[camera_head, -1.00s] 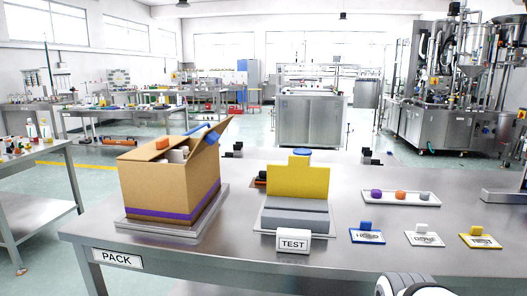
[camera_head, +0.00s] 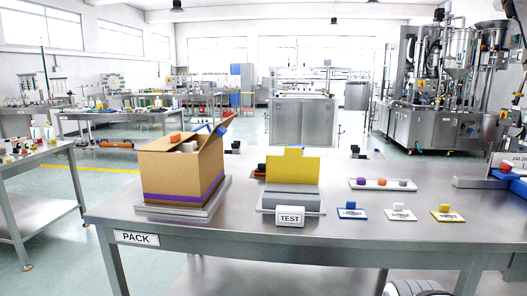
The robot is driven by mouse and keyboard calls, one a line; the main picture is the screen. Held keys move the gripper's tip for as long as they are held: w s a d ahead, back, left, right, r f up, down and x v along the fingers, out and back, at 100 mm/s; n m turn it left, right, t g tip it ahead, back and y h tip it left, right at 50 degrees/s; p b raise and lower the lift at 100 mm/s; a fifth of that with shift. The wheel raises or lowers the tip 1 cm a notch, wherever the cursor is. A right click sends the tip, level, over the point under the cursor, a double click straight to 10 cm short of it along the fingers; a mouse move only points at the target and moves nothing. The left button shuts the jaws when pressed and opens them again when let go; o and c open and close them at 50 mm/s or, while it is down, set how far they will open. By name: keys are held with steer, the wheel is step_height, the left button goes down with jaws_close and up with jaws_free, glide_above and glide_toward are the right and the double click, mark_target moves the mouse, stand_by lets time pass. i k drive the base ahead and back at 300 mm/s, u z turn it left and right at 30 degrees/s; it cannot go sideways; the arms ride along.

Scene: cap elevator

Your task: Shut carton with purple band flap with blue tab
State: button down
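The cardboard carton (camera_head: 178,172) stands on a grey plate at the left of the steel table, with a purple band (camera_head: 170,197) round its lower part. Its top is open at least partly, and white items (camera_head: 187,147) show inside. A flap (camera_head: 226,124) at its right stands up and leans outward, with a blue tab (camera_head: 221,130) on it. An orange piece (camera_head: 175,137) shows at the top left. Another blue piece shows behind the opening; I cannot tell what it belongs to. My gripper is not in view; only a grey-white part of my arm shows at the bottom edge.
Right of the carton is a grey fixture with a yellow panel (camera_head: 292,170) and a TEST sign (camera_head: 290,217). A tray (camera_head: 360,184) with coloured caps and several small tagged plates lie further right. A blue and grey device (camera_head: 507,180) stands at the right edge. The table front is clear.

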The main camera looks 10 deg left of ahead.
mark_target(220, 130)
steer(key=k, duration=1.15)
steer(key=u, duration=0.55)
steer(key=i, duration=0.85)
